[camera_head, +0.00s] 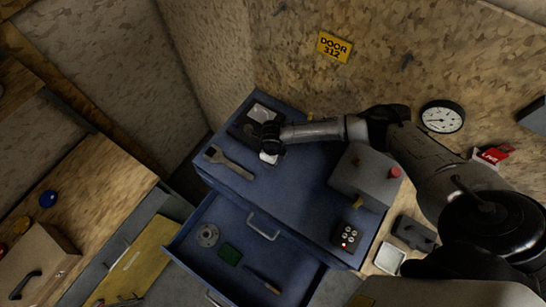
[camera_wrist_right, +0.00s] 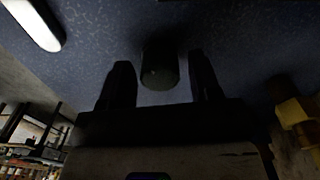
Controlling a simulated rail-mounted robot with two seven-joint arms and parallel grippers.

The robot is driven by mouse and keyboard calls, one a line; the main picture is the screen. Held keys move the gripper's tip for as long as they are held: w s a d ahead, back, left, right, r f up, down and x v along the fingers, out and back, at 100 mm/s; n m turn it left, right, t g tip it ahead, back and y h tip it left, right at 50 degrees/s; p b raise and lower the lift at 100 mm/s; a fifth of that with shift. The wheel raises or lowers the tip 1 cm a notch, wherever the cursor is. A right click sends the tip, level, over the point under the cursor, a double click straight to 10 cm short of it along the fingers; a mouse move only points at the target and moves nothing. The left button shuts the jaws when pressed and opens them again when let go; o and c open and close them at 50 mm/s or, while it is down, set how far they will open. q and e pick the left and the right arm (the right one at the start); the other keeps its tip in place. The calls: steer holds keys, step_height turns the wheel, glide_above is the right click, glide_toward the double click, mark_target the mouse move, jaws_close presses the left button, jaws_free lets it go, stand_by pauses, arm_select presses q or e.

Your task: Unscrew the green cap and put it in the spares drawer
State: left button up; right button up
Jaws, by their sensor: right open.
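My right gripper (camera_head: 269,148) reaches over the blue cabinet top from the right. In the right wrist view its fingers (camera_wrist_right: 161,75) are open, with a dark greenish cylinder (camera_wrist_right: 160,68) between their tips. Gaps show on both sides. It looks like the green cap, but the light is too dim to be sure, and whether it sits on a thread cannot be told. In the head view the gripper hides it. An open blue drawer (camera_head: 200,270) below holds a grey ring (camera_head: 208,235), a green block (camera_head: 230,254) and a thin dark tool (camera_head: 264,280). No label shows on it. My left gripper is not in view.
A wrench (camera_head: 229,163) lies left of the gripper, and a dark tray (camera_head: 245,128) stands behind it. A grey box with a red button (camera_head: 366,175) stands on the right, near a small button box (camera_head: 347,236). The drawer's middle has free room.

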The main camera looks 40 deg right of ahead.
steer(key=shift+r+m+p, duration=0.15)
steer(key=shift+m+p, duration=0.35)
steer(key=shift+m, duration=0.2)
steer(key=m+p, duration=0.1)
steer(key=m, duration=0.2)
steer(key=shift+p, duration=0.3)
steer(key=m+p, duration=0.2)
steer(key=m, duration=0.3)
steer(key=m+p, duration=0.3)
steer(key=m, duration=0.3)
steer(key=shift+s, duration=0.1)
steer(key=m, duration=0.3)
steer(key=shift+p, duration=0.35)
steer(key=shift+m, duration=0.6)
